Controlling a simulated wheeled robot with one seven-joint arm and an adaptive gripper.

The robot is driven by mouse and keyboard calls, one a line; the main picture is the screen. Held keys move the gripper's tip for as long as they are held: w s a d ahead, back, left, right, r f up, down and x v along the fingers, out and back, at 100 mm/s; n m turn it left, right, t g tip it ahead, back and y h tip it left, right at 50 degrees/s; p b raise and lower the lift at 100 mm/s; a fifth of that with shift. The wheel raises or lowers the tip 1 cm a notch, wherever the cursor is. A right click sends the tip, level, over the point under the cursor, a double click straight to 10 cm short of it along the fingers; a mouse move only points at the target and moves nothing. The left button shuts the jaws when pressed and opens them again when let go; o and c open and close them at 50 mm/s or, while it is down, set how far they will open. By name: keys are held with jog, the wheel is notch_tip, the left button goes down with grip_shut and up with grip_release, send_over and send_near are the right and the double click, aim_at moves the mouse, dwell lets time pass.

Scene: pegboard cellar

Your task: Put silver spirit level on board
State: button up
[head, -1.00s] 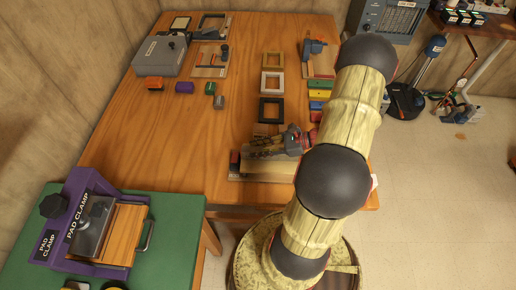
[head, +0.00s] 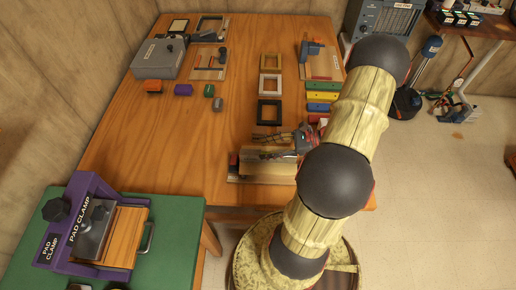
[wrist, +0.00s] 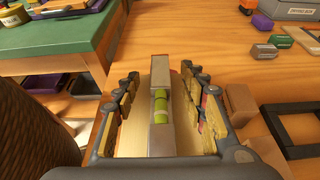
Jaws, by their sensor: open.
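The silver spirit level (wrist: 160,125), a narrow grey bar with a green vial, lies lengthwise between my fingers in the wrist view. It appears to rest on a pale wooden board (wrist: 133,132), which shows on both sides of it. My gripper (wrist: 160,85) is open, with a gap between the fingers and the level on each side. In the head view my gripper (head: 268,146) is over the pale board (head: 262,170) at the table's front edge. The level cannot be clearly picked out there, being small and partly behind the fingers.
Black (head: 269,111), white and tan frames stand in a column behind the gripper. A brown block (wrist: 240,104) and a dark frame are close at the right in the wrist view. A purple pad clamp (head: 85,215) sits on the green table. The wooden table's middle left is clear.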

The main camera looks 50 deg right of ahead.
jog(key=p+v, duration=0.1)
jog(key=v, duration=0.6)
jog(key=shift+s+d+r+p, duration=0.15)
jog(key=shift+s+r+p, duration=0.05)
jog(key=shift+p, duration=0.1)
jog(key=w+a+r+n+g+h, duration=0.2)
jog(key=w+a+r+n+g, duration=0.15)
jog(key=a+r+n, duration=0.4)
jog(key=w+a+r+n+g+h, duration=0.1)
jog(key=w+a+r+n+g, duration=0.1)
jog(key=a+r+n+g, duration=0.45)
jog(key=s+a+r+n+t+h, duration=0.2)
jog(key=a+r+n+h, duration=0.1)
jog(key=a+r+n, duration=0.4)
jog(key=s+a+r+n+t+h, duration=0.2)
jog(key=a+r+n+t, duration=0.1)
jog(key=a+r+n, duration=0.4)
jog(key=shift+s+a+r+h, duration=0.3)
jog(key=shift+a+h, duration=0.1)
jog(key=shift+a, duration=0.55)
